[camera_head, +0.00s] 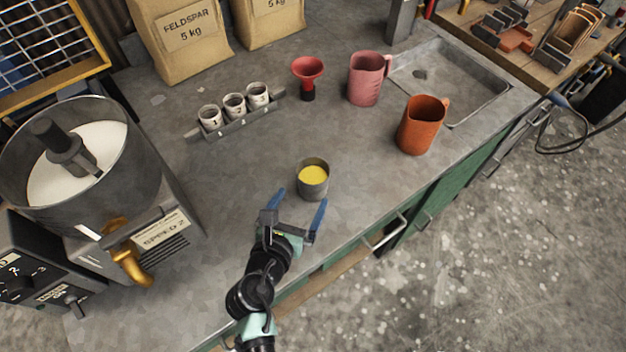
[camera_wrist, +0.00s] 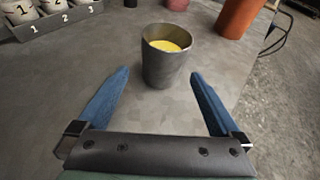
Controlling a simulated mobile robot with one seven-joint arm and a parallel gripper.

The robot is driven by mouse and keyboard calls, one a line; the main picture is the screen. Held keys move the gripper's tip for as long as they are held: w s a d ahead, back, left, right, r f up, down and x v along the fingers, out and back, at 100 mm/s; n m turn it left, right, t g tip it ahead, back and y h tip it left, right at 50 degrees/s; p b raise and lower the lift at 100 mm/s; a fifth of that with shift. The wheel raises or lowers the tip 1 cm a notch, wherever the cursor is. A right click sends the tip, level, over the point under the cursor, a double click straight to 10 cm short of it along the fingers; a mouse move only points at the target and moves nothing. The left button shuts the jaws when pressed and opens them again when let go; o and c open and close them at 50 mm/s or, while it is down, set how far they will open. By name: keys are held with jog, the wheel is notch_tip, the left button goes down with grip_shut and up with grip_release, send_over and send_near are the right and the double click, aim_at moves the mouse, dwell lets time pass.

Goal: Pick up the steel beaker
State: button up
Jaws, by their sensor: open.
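The steel beaker (camera_head: 313,184) stands upright on the grey worktop near its front edge, with something yellow inside. In the wrist view the beaker (camera_wrist: 163,68) is ahead of my gripper, near the picture's centre. My gripper (camera_head: 299,200) has two blue fingers spread wide, and nothing is held. In the wrist view the fingers of my gripper (camera_wrist: 158,80) point toward the beaker, one on each side of its line. The beaker appears just beyond or level with the fingertips; I cannot tell whether it is partly between them.
An orange jug (camera_head: 422,125), a pink jug (camera_head: 367,79) and a red funnel (camera_head: 308,72) stand behind the beaker. A rack (camera_head: 240,118) of numbered cups is at the back left. A mixer (camera_head: 70,160) stands left. A sink (camera_head: 455,80) is at right. Worktop around the beaker is clear.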

aim_at(308, 192)
jog(key=shift+x, duration=3.15)
jog(key=shift+s+d, duration=0.1)
jog(key=shift+d, duration=0.1)
